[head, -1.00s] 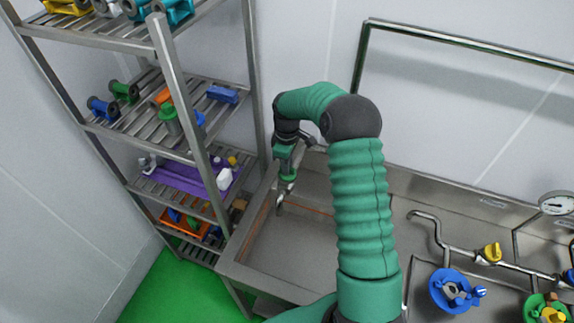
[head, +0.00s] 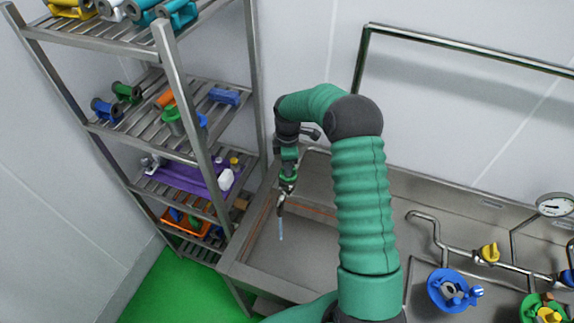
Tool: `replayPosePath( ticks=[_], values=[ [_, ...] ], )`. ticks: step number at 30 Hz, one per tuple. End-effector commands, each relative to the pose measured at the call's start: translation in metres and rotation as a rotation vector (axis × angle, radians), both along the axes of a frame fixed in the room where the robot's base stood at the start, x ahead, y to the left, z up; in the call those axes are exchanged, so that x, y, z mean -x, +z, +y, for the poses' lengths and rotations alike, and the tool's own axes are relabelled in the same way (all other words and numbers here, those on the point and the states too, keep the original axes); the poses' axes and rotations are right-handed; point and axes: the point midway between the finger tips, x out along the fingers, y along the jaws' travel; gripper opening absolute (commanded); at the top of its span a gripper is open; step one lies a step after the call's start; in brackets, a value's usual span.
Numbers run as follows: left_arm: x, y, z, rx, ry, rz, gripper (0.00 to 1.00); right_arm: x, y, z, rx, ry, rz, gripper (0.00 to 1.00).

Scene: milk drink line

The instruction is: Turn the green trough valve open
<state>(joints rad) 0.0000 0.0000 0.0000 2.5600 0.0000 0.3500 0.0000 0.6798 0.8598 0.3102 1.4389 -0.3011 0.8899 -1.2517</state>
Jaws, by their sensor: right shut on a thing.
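My right gripper (head: 288,176) reaches down at the left end of the steel trough, shut on the green trough valve (head: 288,186). The valve is small in the head view and mostly covered by the gripper, so its handle angle is hard to read. A metal spout (head: 280,207) hangs below it, and a thin pale-blue stream of water (head: 281,230) falls from the spout into the trough (head: 262,256). My left gripper is out of view.
A steel rack (head: 166,50) with coloured fittings stands to the left. A yellow valve (head: 488,253), a gauge (head: 555,205) and a blue round fitting (head: 437,291) are at the right. My right arm covers the middle of the trough.

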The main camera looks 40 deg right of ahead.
Motion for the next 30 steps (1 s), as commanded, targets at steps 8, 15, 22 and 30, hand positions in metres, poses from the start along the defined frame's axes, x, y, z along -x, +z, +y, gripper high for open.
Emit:
replayPosePath(
  ticks=[8,15,22,30],
  values=[
    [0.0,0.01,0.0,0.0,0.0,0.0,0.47,0.002,0.001,-0.002,0.0,0.257,0.003,0.0],
    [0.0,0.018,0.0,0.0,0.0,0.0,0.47,0.001,0.001,-0.002,0.001,0.486,0.003,0.0],
    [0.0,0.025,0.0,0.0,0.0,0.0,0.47,0.001,0.001,-0.003,0.001,0.701,0.002,0.0],
    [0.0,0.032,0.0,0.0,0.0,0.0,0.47,0.0,0.001,-0.003,0.002,0.913,0.001,0.0]
  ],
)
